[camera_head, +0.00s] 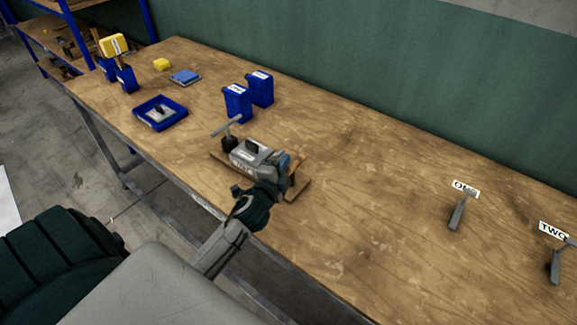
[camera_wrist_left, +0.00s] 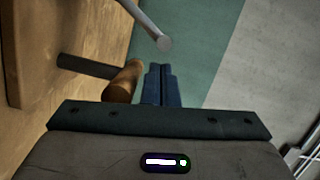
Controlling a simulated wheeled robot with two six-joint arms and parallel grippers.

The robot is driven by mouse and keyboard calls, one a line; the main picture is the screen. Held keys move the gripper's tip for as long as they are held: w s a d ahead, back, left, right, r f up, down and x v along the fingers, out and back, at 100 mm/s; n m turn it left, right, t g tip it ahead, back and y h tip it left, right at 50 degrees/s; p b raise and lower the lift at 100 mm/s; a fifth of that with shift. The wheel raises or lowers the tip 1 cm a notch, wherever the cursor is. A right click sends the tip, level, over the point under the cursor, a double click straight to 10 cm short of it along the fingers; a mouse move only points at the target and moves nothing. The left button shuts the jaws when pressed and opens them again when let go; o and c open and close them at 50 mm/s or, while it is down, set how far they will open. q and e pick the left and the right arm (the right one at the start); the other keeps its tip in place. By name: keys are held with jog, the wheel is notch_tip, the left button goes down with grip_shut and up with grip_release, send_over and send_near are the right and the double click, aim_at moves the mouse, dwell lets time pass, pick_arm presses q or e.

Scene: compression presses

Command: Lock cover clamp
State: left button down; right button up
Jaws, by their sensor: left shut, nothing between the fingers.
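The press (camera_head: 245,152), a grey block unit on a wooden base board (camera_head: 300,190), sits near the table's front edge. A grey T-shaped bar rises at its left end. My left gripper (camera_head: 283,160) is at the press's right end, its fingers shut and empty. In the left wrist view the blue fingers (camera_wrist_left: 160,84) point past a brown cylindrical handle (camera_wrist_left: 123,82) on a dark rod, close beside them on the left. I cannot tell whether they touch. A grey metal bar (camera_wrist_left: 150,25) ends just beyond the fingertips. The clamp itself is mostly hidden behind the gripper in the head view.
Two blue bins (camera_head: 238,103) stand behind the press. Grey T-handles stand by labels ONE (camera_head: 466,189) and TWO (camera_head: 553,232). The table between is clear.

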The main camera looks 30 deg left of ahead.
pick_arm(q)
jog(key=shift+a+f, duration=0.1)
jog(key=shift+a, duration=0.35)
jog(key=shift+a+r+n+p, duration=0.2)
jog(key=shift+n+p, duration=0.1)
